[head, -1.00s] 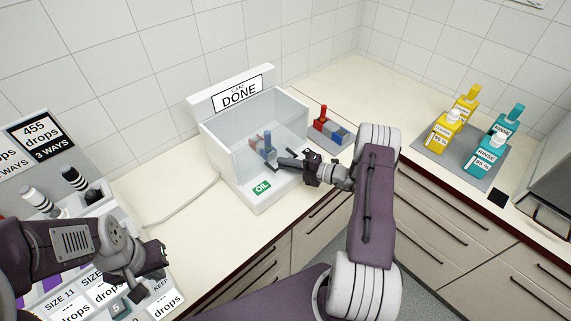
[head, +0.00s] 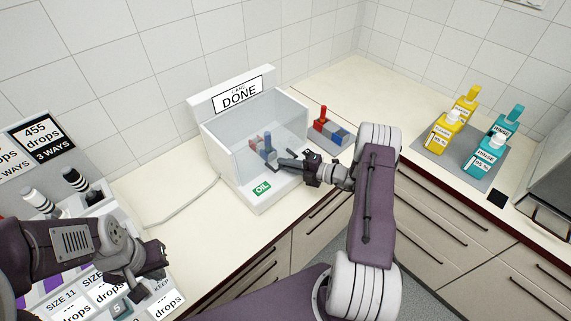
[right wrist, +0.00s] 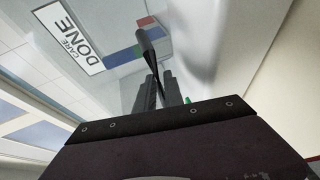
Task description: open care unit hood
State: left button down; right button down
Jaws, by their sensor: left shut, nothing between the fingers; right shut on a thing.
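The care unit (head: 233,187) is a white box with a DONE sign (head: 238,94) on its back panel and a green OIL label on its front. Its clear hood (head: 236,138) covers the inside and looks closed. Blue and red handled parts (head: 268,146) show through the hood. My right gripper (head: 290,163) is at the hood's front, shut on its dark handle. In the right wrist view the dark handle bar (right wrist: 151,52) runs between the fingers (right wrist: 158,92). My left gripper (head: 162,258) is shut and empty, over the labelled panel at the lower left.
A grey tray with red and blue handled parts (head: 328,127) stands just right of the unit. Yellow and teal bottles (head: 489,151) stand on a grey mat at the right. A labelled rack (head: 110,197) is at the left. The counter left of the unit is clear except for a cable.

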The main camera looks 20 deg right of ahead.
notch_tip(320, 180, up, 15)
jog(key=s+m+g+h+p, duration=0.1)
jog(key=s+g+h+p, duration=0.1)
jog(key=p, duration=1.3)
jog(key=shift+s+d+g+p, duration=0.35)
jog(key=shift+d+g+p, duration=0.05)
jog(key=shift+g, duration=0.2)
jog(key=c, duration=1.5)
grip_release()
jog(key=shift+w, duration=0.1)
jog(key=shift+o, duration=0.2)
jog(key=b+v, duration=0.2)
jog(key=v, duration=0.7)
